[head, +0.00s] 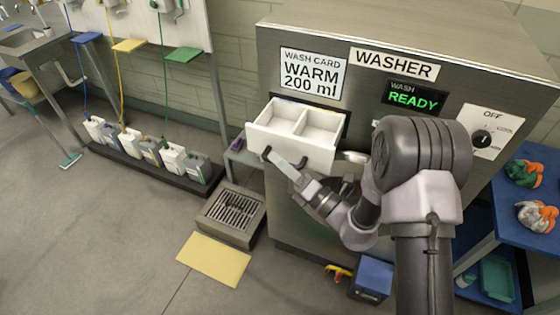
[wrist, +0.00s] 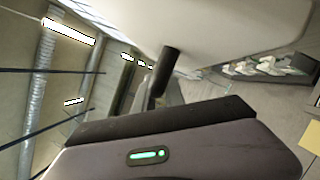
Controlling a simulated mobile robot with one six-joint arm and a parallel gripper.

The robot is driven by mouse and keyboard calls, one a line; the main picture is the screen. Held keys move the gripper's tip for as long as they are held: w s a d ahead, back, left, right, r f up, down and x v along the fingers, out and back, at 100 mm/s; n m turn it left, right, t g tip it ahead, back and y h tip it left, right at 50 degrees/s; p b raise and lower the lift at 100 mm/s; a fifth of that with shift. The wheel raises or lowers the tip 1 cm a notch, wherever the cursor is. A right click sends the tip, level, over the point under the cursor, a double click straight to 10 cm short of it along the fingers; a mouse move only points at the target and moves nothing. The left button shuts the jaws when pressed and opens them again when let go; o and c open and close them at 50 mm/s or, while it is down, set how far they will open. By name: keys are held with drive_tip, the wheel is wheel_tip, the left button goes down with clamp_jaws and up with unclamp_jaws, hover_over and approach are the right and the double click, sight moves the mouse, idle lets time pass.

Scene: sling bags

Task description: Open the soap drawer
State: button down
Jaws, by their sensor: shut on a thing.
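The soap drawer (head: 297,131) is a white box with two compartments, and it stands pulled out from the front of the steel washer (head: 400,60). Both compartments look empty from above. A dark handle (head: 268,154) sits on the drawer's front face. My gripper (head: 275,160) is at that handle, shut on it, below the drawer's rim. In the wrist view the white drawer front (wrist: 220,30) fills the top, with the dark handle (wrist: 165,68) reaching down to my gripper. The fingertips are partly hidden.
A wash card (head: 312,75) reads WARM 200 ml, and a display shows READY. A floor drain (head: 233,210) and a yellow mat (head: 214,258) lie below. Several jugs (head: 150,148) stand on a low rack at left. A blue shelf (head: 530,190) holds wrapped bundles at right.

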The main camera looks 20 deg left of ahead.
drive_tip(key=c, duration=1.4)
unclamp_jaws()
drive_tip(key=v, duration=1.7)
drive_tip(key=shift+d+p, duration=0.2)
drive_tip(key=shift+p, duration=0.1)
drive_tip(key=shift+s, duration=0.15)
